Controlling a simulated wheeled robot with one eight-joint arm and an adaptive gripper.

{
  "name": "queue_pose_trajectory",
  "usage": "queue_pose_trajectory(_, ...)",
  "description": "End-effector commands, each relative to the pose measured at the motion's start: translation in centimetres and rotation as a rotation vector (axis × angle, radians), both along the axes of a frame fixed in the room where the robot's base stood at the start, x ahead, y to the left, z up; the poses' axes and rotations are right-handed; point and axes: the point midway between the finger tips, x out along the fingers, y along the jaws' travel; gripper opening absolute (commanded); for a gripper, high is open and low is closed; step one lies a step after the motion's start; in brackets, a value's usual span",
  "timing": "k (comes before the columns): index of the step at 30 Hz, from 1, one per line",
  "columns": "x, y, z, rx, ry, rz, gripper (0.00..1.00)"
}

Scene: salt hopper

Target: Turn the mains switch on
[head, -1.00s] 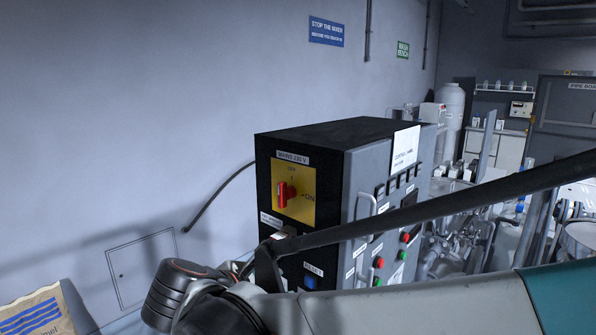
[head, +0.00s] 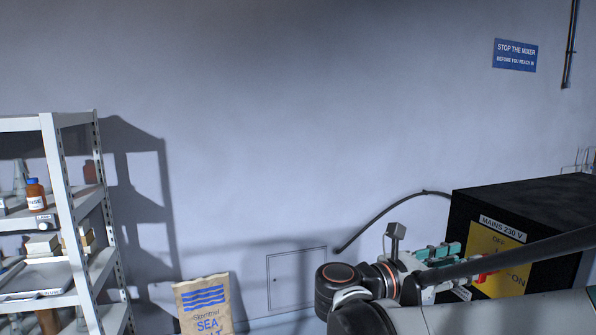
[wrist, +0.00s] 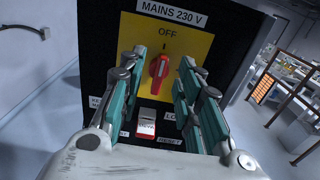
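The mains switch is a red rotary handle (wrist: 159,68) on a yellow plate (wrist: 187,38) under the label "MAINS 230 V". In the wrist view the handle points up towards "OFF". In the head view the yellow plate (head: 507,270) is partly hidden by my arm, and only a bit of red shows. My gripper also shows in the head view (head: 470,262).
The black control cabinet (head: 520,202) stands at the right. Below the handle is a red and white rocker switch (wrist: 146,122), with labels partly hidden by the fingers. A shelf rack (head: 62,200) and a salt sack (head: 205,305) stand to the left.

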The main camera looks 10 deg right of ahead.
Motion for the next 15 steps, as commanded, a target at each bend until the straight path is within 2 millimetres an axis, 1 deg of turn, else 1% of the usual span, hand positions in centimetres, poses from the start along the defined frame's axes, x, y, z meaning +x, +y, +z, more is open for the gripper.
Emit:
queue_pose_trajectory(1, -0.6, -0.8, 0.0, 0.000, 0.000, 0.000, 0.32)
queue_pose_trajectory(9, -0.2, -4.9, 0.0, 0.001, -0.001, 0.001, 0.32)
queue_pose_trajectory(15, 0.0, -6.5, 0.0, 0.001, -0.001, 0.000, 0.32)
